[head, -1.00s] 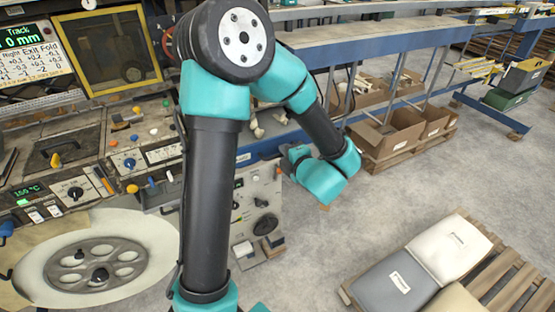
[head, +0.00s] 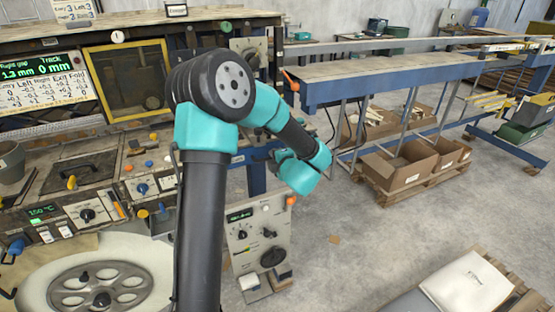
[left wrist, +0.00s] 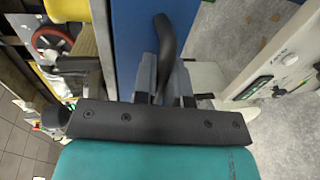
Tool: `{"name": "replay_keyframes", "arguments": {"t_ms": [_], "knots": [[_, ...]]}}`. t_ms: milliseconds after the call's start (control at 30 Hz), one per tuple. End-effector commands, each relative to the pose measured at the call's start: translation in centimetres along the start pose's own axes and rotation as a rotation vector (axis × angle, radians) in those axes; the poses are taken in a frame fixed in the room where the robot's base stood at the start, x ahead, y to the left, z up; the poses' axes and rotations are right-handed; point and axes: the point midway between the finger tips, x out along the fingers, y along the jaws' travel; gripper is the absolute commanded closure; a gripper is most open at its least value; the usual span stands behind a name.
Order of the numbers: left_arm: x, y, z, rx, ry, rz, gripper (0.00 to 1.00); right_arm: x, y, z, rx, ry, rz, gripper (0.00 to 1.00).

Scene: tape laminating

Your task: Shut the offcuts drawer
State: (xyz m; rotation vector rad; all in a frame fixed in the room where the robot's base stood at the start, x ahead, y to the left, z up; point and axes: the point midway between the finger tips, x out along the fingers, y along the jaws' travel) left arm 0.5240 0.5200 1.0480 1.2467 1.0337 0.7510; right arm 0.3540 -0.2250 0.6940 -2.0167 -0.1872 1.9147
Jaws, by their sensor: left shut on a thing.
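A black curved handle (left wrist: 165,45) stands on a blue panel (left wrist: 133,40) in the left wrist view. I take this panel for the front of the offcuts drawer, but its label and edges are not readable. My left gripper (left wrist: 163,82) is shut on the handle, with its grey fingers on either side. In the head view my left arm reaches over to the right, and its gripper is mostly hidden behind the wrist, near a blue panel (head: 256,178) below the bench. How far the drawer stands open is not clear. My right gripper is in neither current view.
A grey control box (head: 262,235) with a green display and knobs stands right beside the blue panel. A control desk (head: 85,185) fills the left. A long blue-framed bench (head: 400,75) runs behind, with cardboard boxes (head: 398,170) under it.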

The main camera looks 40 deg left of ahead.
Motion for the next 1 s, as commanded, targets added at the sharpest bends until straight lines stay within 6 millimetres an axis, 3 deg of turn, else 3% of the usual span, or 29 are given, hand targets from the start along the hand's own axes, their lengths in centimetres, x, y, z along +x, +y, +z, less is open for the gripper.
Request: {"name": "replay_keyframes", "arguments": {"t_ms": [200, 233, 467, 800, 1000], "knots": [[0.3, 0.3, 0.0, -0.002, 0.0, 0.008, 1.0, 0.0, 0.0, 0.0, 0.0, 0.0, 0.0, 0.4], [0.3, 0.3, 0.0, -0.002, 0.0, 0.008, 0.84, 0.0, 0.0, 0.0, 0.0, 0.0, 0.0, 0.4], [0.3, 0.3, 0.0, -0.002, 0.0, 0.007, 0.64, 0.0, 0.0, 0.0, 0.0, 0.0, 0.0, 0.4], [0.0, 0.3, 0.0, -0.003, -0.001, 0.007, 0.64, 0.0, 0.0, 0.0, 0.0, 0.0, 0.0, 0.4], [-1.7, 0.2, 0.1, -0.002, -0.003, 0.005, 0.64, 0.0, 0.0, 0.0, 0.0, 0.0, 0.0, 0.4]]}}
